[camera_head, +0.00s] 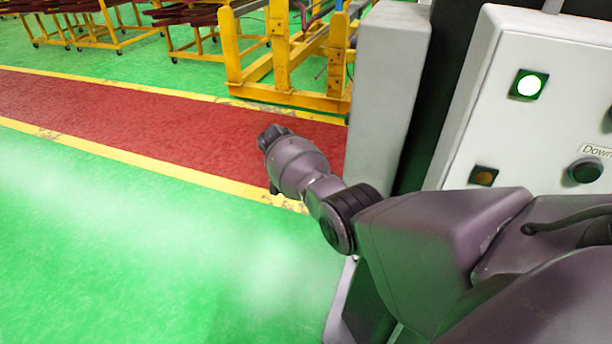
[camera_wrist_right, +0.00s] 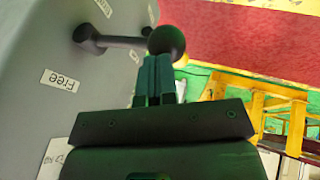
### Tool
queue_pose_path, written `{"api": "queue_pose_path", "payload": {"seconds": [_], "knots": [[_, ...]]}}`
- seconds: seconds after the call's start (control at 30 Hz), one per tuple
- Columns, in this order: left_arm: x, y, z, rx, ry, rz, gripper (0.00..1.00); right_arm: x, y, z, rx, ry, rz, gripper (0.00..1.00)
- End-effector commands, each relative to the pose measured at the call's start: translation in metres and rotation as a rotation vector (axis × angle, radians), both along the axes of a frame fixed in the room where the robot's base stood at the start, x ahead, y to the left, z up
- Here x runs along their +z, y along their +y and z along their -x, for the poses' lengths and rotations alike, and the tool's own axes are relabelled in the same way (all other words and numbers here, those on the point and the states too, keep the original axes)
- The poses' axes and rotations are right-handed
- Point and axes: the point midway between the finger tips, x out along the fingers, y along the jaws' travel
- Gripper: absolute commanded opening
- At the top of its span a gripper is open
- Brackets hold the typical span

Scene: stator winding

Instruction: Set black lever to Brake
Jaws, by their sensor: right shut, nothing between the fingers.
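The black lever (camera_wrist_right: 120,41) shows in the right wrist view, with a round pivot at the left and a ball knob (camera_wrist_right: 167,40) at its right end. It stands out from a grey panel (camera_wrist_right: 40,35). My right gripper (camera_wrist_right: 158,62) is shut and empty, its fingertips right at the knob's near side; I cannot tell whether they touch. A label reading "Free" (camera_wrist_right: 62,80), upside down, is on the panel below the lever. In the head view my arm comes in from the right; the lever does not show there. My left gripper is not in view.
In the head view, a white control panel (camera_head: 545,110) with a lit button (camera_head: 528,85) and a "Down" button (camera_head: 585,170) stands at the right. A yellow frame (camera_head: 285,75) stands behind. The green floor (camera_head: 120,240) at the left is clear.

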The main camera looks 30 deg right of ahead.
Motion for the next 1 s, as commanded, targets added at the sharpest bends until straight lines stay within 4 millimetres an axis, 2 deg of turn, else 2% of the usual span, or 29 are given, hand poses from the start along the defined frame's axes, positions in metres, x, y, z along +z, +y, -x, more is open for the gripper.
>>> {"api": "queue_pose_path", "payload": {"seconds": [0.03, 0.1, 0.43, 0.77, 1.0], "knots": [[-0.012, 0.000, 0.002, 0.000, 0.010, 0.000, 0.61, -0.009, 0.000, -0.001, 0.001, 0.026, 0.020, 0.00], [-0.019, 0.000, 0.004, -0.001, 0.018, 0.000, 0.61, -0.012, 0.001, -0.002, 0.001, 0.053, 0.043, 0.00], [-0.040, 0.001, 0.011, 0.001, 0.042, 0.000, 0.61, -0.024, 0.003, -0.004, 0.001, 0.112, 0.095, 0.00], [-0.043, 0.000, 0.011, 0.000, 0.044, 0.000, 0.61, -0.040, 0.003, -0.004, 0.002, 0.111, 0.094, 0.00], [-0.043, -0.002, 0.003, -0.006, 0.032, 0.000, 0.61, -0.046, 0.003, -0.004, 0.001, 0.109, 0.093, 0.00]]}}
